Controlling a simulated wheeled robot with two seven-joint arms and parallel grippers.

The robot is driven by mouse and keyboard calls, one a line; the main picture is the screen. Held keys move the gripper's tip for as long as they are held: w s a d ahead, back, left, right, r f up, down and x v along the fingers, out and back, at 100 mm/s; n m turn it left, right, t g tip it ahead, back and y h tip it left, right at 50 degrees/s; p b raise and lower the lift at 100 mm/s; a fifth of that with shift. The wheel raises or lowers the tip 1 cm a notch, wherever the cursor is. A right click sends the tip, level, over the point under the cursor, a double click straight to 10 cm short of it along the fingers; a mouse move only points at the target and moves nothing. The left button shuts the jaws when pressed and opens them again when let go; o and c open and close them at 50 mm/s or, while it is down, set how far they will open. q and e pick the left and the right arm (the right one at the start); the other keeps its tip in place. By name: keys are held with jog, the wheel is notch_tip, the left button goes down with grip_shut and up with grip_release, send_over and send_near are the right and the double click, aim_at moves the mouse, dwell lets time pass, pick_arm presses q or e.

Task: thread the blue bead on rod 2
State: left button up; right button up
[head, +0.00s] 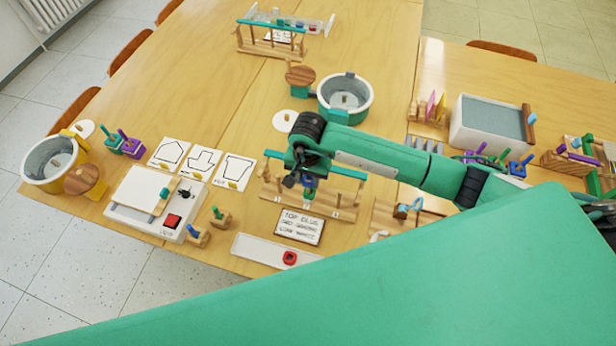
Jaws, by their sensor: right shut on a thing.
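The bead rack (345,213) is a wooden stand with a teal bar and upright rods, in the middle of the head view. My right gripper (300,183) hangs over it, pointing down. It is shut on the blue bead (309,182), which shows just beneath the dark fingers by the rack's middle. My arm hides part of the rack, and I cannot tell whether the bead is around a rod or above it. A red bead (290,257) lies on the long white tray (258,249) in front. My left gripper is not in view.
A printed card (299,227) lies between rack and tray. A white device with a red button (172,221) and shape cards (202,163) are on the left. Wooden parts (400,215) lie right of the rack.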

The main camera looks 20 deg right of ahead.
jog(key=shift+b, duration=0.35)
dwell(0.7)
jog(key=shift+f, duration=0.15)
jog(key=shift+f+b, duration=0.45)
jog(key=shift+b, duration=0.35)
jog(key=shift+b, duration=0.35)
dwell(0.7)
jog(key=shift+f+b, duration=0.5)
jog(key=shift+b, duration=0.2)
dwell(0.3)
dwell(0.4)
jog(key=o, duration=1)
